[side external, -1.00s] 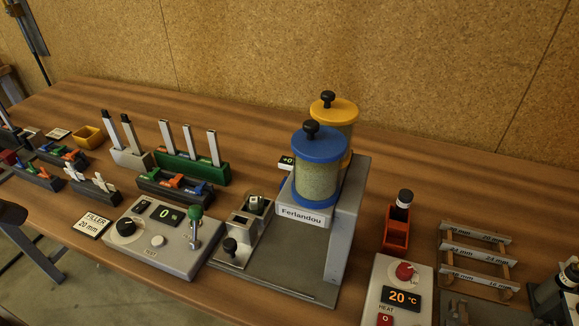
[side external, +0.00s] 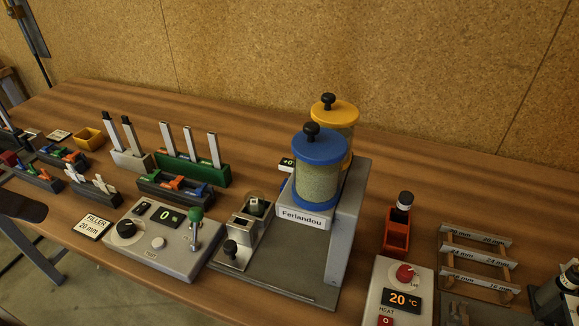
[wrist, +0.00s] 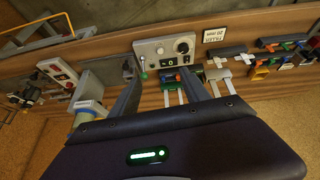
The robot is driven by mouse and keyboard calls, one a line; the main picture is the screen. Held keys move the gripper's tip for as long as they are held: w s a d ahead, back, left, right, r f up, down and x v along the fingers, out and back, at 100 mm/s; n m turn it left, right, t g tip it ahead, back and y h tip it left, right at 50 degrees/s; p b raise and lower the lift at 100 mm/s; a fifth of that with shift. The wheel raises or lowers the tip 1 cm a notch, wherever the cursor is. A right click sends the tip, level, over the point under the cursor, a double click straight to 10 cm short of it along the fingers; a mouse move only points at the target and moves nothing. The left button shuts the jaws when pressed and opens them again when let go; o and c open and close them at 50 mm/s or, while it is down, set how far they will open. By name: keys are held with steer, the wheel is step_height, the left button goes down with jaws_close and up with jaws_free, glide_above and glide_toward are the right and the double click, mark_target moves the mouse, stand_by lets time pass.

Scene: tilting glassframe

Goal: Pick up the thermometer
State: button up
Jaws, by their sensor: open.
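I cannot identify the thermometer for certain. A small upright black-topped item with a white band (side external: 404,200) stands in an orange-red holder (side external: 396,238) behind the heater unit in the side view, and it may be the thermometer. My gripper (wrist: 160,74) shows in the wrist view with its two dark fingers spread apart and nothing between them. It is above the bench, with the grey control box beyond the fingertips. In the side view the gripper itself does not show clearly; only a dark shape enters at the left edge.
The blue-lidded jar (side external: 319,165) and yellow-lidded jar (side external: 335,115) stand tall mid-bench. The control box (side external: 155,235) has an upright green-knobbed lever. The heater unit (side external: 400,285) reads 20 °C beside a wooden rack (side external: 475,258). Upright strips stand in the green holder (side external: 193,168).

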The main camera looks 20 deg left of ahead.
steer(key=w+d+r+n+g+h, duration=0.1)
steer(key=w+d+r+n+h, duration=0.2)
steer(key=w, duration=0.6)
steer(key=w+r+n+g, duration=0.1)
steer(key=w+r+n, duration=0.35)
steer(key=w, duration=0.35)
steer(key=w+d+f+n+h, duration=0.1)
steer(key=w+f+n, duration=0.15)
steer(key=w, duration=0.35)
steer(key=w+d+f+n+h, duration=0.1)
steer(key=w+d+n, duration=0.15)
steer(key=w, duration=0.45)
steer(key=n+g, duration=0.3)
steer(key=n, duration=0.2)
glide_toward(289, 162)
steer(key=shift+h, duration=0.3)
steer(key=x, duration=0.9)
steer(key=shift+s+a+f, duration=0.1)
steer(key=shift+a, duration=0.15)
jaws_close()
